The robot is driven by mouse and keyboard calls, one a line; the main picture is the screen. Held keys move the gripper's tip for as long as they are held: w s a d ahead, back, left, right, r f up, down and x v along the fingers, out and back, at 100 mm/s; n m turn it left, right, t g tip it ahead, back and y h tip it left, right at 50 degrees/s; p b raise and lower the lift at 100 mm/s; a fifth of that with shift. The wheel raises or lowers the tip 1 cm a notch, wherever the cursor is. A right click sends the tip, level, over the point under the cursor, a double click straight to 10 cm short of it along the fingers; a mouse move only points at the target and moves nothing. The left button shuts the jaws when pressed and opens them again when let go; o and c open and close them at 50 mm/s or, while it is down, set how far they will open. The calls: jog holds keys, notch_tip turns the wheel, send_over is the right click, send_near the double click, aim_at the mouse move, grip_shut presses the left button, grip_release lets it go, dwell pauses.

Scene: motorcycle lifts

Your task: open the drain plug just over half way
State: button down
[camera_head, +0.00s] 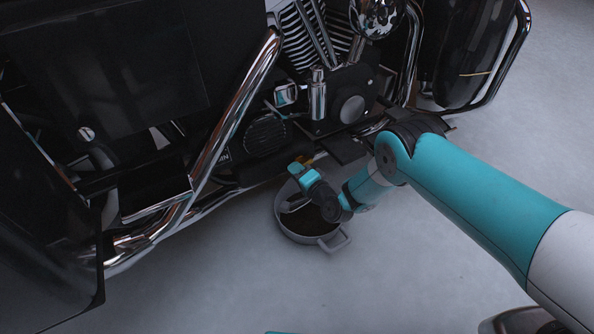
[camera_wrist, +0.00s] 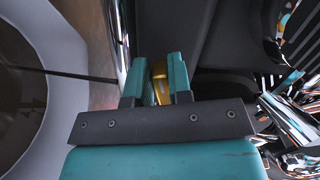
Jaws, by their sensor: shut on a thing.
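The drain plug (camera_wrist: 158,84) shows as a small brass-yellow piece low on the motorcycle (camera_head: 262,138), between the two teal fingers of my gripper (camera_wrist: 155,76) in the wrist view. The fingers are shut on it, one on each side, and cover most of it. Its thread and how far it is turned cannot be seen. In the head view my gripper (camera_head: 298,170) reaches under the engine from the right, and only a sliver of yellow shows beside the fingertips.
A grey round pan (camera_head: 298,239) with a dark inside and a side handle stands on the floor below my gripper. Its pale rim fills the left of the wrist view (camera_wrist: 68,48). Chrome pipes (camera_head: 228,120) run close by. Pale floor (camera_head: 400,270) in front is clear.

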jog(key=shift+w+d, duration=0.1)
jog(key=shift+d, duration=0.05)
jog(key=c, duration=1.2)
grip_release()
jog(key=shift+o, duration=0.8)
jog(key=p+v, duration=1.6)
jog(key=v, duration=0.1)
jog(key=shift+s, duration=0.25)
jog(key=shift+d, duration=0.15)
